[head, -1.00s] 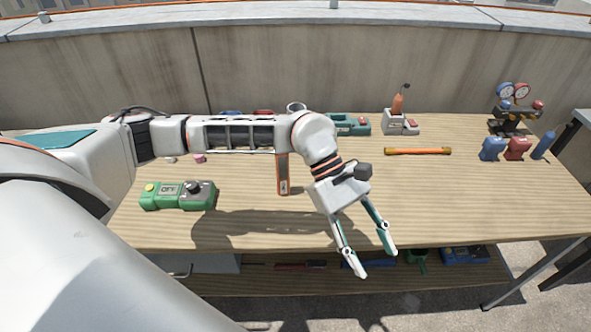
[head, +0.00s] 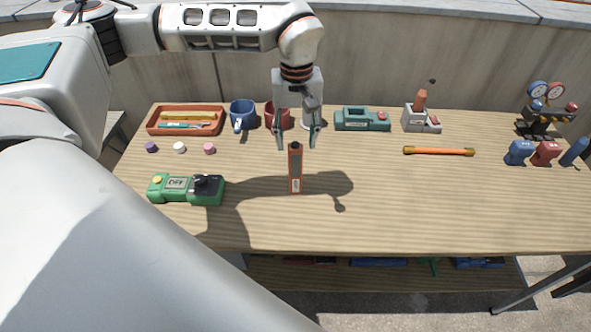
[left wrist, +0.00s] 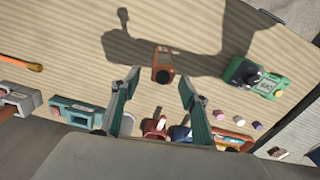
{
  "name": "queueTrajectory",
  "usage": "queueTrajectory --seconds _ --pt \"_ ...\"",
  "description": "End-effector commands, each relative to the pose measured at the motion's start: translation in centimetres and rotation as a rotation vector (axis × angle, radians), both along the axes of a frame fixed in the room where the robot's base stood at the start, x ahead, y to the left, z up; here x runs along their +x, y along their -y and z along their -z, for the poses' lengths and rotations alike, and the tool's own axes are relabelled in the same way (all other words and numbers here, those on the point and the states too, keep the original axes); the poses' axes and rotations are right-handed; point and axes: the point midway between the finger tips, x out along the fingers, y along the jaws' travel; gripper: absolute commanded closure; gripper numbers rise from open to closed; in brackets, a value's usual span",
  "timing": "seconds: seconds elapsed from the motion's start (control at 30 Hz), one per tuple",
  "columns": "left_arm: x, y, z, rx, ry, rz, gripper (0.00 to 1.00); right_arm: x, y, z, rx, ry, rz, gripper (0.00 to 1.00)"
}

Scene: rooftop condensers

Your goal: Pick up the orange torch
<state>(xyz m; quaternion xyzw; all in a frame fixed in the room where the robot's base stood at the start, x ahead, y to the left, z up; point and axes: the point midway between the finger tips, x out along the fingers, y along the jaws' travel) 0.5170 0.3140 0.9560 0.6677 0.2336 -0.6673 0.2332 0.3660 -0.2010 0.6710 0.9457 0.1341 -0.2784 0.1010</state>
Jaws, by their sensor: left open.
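The orange torch (head: 295,172) stands upright on the wooden bench, a tall narrow block with a dark top and a pale label near its foot. In the left wrist view the torch (left wrist: 162,67) is seen from above, with a dark round end facing the camera. My left gripper (head: 296,145) is open and points down over the torch. Its fingertips are on either side of the torch's top in the picture; I see no clear contact. In the left wrist view the torch appears between the tips. My right gripper is not in view.
A green meter (head: 186,190) lies left of the torch. Behind stand a blue mug (head: 242,114), a red mug (head: 270,117), an orange tray (head: 151,126) and a teal tool (head: 362,120). An orange-yellow bar (head: 438,151) lies right. The bench front is clear.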

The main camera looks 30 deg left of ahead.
Motion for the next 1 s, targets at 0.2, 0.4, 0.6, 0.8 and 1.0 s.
queueTrajectory --seconds 0.2,0.4,0.6,0.8,1.0 --pt "-0.2 0.0 2.4 -0.001 -0.004 0.000 0.56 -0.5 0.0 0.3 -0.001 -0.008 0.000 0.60" --pt "-0.7 0.1 5.0 -0.002 -0.005 0.000 0.56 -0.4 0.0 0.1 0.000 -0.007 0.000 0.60" --pt "-0.6 0.1 7.0 -0.001 -0.002 0.001 0.56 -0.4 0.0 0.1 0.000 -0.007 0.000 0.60" --pt "-0.5 0.1 7.2 -0.001 0.000 0.000 0.56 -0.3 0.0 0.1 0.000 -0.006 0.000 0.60" --pt "-0.5 0.1 7.2 -0.001 0.000 0.000 0.92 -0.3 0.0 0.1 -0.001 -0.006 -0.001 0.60"
